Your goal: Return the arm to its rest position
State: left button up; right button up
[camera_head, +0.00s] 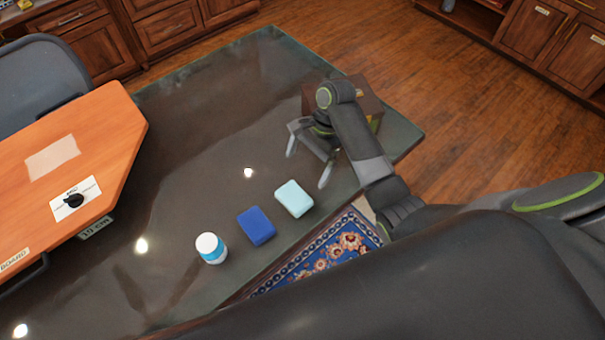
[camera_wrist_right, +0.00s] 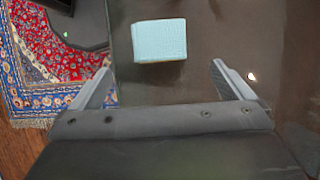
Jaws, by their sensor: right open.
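My right gripper (camera_head: 308,168) is open and empty over the dark glossy table (camera_head: 205,105), near its right end. It also shows in the right wrist view (camera_wrist_right: 172,88), with its two fingers spread apart. A light blue block (camera_head: 294,198) lies on the table, apart from the fingers. In the wrist view the light blue block (camera_wrist_right: 159,40) sits beyond the fingertips. My left gripper is not in the head view.
A dark blue block (camera_head: 256,226) and a white bottle with a blue band (camera_head: 211,248) stand near the table's front edge. A brown box (camera_head: 368,98) is partly hidden behind my right arm. An orange-topped board (camera_head: 70,165) is at left. The table's middle is mostly clear.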

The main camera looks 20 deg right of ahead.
jog(key=shift+d+r, duration=0.1)
jog(key=shift+r, duration=0.2)
dwell(0.4)
jog(key=s+d+f+n+t+h, duration=0.1)
jog(key=s+d+f+n+t, duration=0.15)
jog(key=s, duration=0.45)
jog(key=s+d+f+n+t+h, duration=0.1)
jog(key=s+d+f+n+h, duration=0.1)
jog(key=s+d+n, duration=0.3)
jog(key=s+d+r+n+t+h, duration=0.1)
jog(key=s+d+r+n+h, duration=0.15)
jog(key=s, duration=0.45)
jog(key=s+d+r+n+t+h, duration=0.1)
jog(key=s+d+r+n, duration=0.1)
jog(key=s+r+n, duration=0.3)
notch_tip(320, 180, down, 27)
jog(key=d+m+g+b, duration=0.2)
jog(key=s+a+f+y+b, duration=0.1)
jog(key=s+f, duration=1.5)
jog(key=f, duration=0.2)
jog(key=shift+a+f+g, duration=0.35)
jog(key=shift+a+f, duration=0.05)
